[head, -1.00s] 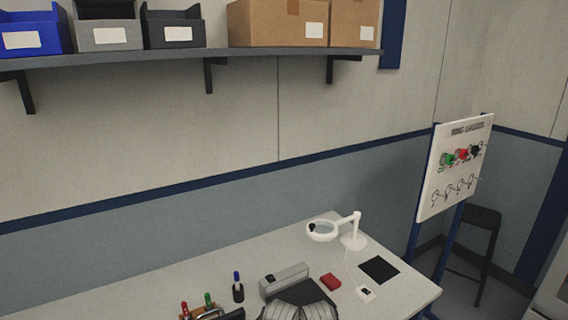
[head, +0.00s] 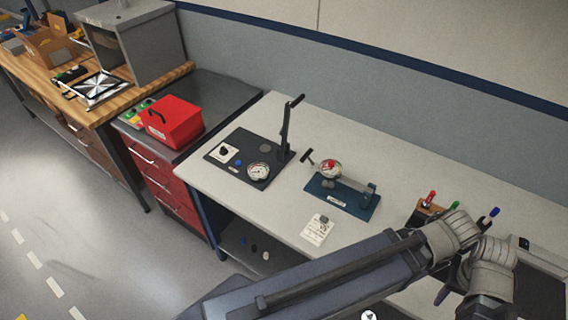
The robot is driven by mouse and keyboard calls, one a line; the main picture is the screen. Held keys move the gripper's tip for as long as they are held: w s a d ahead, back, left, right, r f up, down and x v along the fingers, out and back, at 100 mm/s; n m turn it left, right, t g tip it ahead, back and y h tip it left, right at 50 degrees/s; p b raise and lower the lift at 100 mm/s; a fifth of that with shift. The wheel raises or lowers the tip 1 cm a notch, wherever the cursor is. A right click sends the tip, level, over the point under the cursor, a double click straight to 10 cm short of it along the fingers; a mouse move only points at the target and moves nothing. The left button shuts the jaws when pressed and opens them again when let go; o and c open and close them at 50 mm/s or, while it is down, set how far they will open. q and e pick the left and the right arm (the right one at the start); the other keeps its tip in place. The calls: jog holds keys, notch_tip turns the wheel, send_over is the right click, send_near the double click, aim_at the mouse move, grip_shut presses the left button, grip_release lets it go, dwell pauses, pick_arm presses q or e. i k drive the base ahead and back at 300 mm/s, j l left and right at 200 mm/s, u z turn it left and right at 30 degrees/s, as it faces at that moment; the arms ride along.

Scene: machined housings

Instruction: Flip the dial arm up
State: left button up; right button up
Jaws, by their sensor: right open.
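A blue fixture base (head: 322,202) stands on the white bench in the head view. A pale dial arm (head: 352,183) lies low and roughly level over it, from an upright at the right. A round dial gauge (head: 331,169) with red on its face sits at the arm's left end. My right gripper (head: 449,282) is open and mostly hidden behind my own arm, below and right of the fixture, apart from it. I cannot make out my left gripper.
A black plate (head: 225,169) with a gauge and tall black lever stands left of the fixture. A white card (head: 317,229) lies in front. A pen holder (head: 425,213) stands to the right. A red box (head: 173,122) sits on the cabinet at left.

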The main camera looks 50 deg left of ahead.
aim_at(335, 173)
jog(key=u, duration=1.35)
